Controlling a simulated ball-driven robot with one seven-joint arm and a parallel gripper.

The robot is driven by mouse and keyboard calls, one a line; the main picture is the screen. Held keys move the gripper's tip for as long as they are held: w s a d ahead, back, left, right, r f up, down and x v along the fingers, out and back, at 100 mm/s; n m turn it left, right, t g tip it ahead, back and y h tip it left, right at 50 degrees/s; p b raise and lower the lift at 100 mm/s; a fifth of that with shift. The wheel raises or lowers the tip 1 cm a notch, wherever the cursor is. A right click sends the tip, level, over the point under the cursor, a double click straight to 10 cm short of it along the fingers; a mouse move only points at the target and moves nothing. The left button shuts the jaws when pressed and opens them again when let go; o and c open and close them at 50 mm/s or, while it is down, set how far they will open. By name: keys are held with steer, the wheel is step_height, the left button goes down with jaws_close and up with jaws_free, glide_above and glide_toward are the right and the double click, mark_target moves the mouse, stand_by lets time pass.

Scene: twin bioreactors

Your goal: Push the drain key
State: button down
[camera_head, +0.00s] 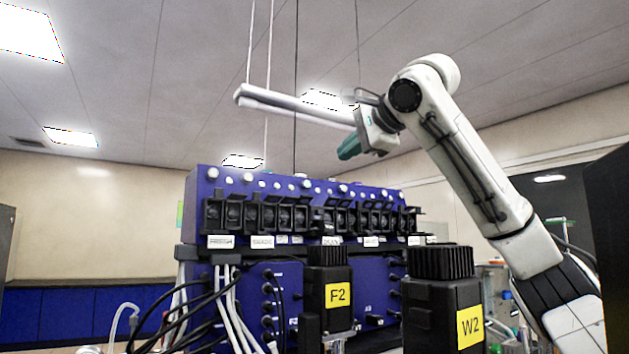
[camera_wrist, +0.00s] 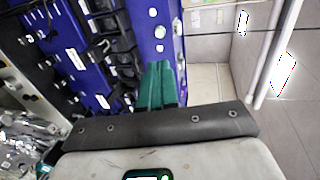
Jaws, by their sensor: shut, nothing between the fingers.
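The blue bioreactor control unit (camera_head: 260,186) stands in the middle of the head view. Round white buttons run along its top, above a row of black pump-like modules (camera_head: 285,215) with small white labels (camera_head: 332,241) below. The labels are too small to read surely, so I cannot tell which part is the drain key. My gripper (camera_head: 347,150) has green fingers, shut and empty, above the unit and apart from it in the head view. In the wrist view the shut fingers (camera_wrist: 160,78) point towards the unit's button edge (camera_wrist: 157,30); contact is not visible.
Two black-capped bottles labelled F2 (camera_head: 338,296) and W2 (camera_head: 468,322) stand in front of the unit. Cables and tubes (camera_head: 228,300) hang at its left front. A pale overhead bar (camera_head: 290,105) passes behind my gripper. Space above the unit's left half looks clear.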

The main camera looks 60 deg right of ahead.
mark_target(307, 184)
steer(key=p+x, duration=0.5)
steer(key=x, duration=0.7)
steer(key=shift+w, duration=0.25)
steer(key=shift+w+d+f, duration=0.35)
steer(key=shift+w, duration=0.15)
